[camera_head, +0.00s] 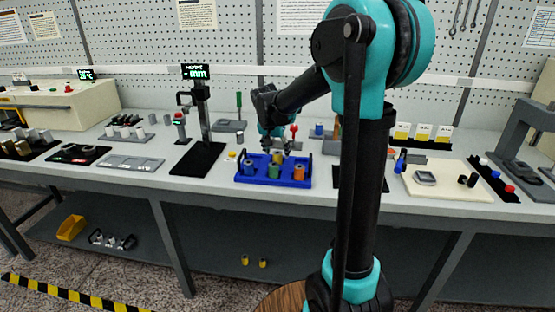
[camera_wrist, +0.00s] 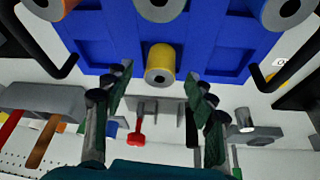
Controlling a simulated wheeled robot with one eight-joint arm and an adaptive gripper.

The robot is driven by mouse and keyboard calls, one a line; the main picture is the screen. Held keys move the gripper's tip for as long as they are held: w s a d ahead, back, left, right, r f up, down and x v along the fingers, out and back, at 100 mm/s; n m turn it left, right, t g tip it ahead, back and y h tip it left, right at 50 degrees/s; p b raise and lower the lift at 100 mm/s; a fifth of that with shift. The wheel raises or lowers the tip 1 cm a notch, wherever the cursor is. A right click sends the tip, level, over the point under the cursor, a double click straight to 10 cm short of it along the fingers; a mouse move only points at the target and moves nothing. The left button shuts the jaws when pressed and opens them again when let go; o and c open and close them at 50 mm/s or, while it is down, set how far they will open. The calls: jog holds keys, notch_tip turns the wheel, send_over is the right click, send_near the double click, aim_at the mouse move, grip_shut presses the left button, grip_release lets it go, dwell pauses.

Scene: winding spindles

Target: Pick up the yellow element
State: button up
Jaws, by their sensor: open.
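The yellow element (camera_wrist: 160,60) is a short upright cylinder with a dark centre hole. It stands at the edge of the blue tray (camera_wrist: 97,50) in the wrist view. In the head view it shows in the back row (camera_head: 278,157) of the tray (camera_head: 273,182), partly hidden behind the front pieces. My gripper (camera_wrist: 160,88) is open and empty, with its two fingers apart on either side of the yellow element's line. In the head view my gripper (camera_head: 277,146) hangs just above the tray's back side. Whether the fingertips are level with the element I cannot tell.
Orange (camera_head: 299,172) and green (camera_head: 274,172) cylinders stand in the tray's front row. Dark tray handles (camera_wrist: 60,62) rise at both ends. A red-topped tool (camera_wrist: 136,138) and grey holders stand behind the tray. A gauge stand (camera_head: 203,125) is to the left.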

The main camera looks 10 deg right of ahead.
jog(key=shift+x, duration=1.3)
jog(key=shift+c, duration=0.6)
jog(key=c, duration=1.1)
jog(key=shift+c, duration=0.2)
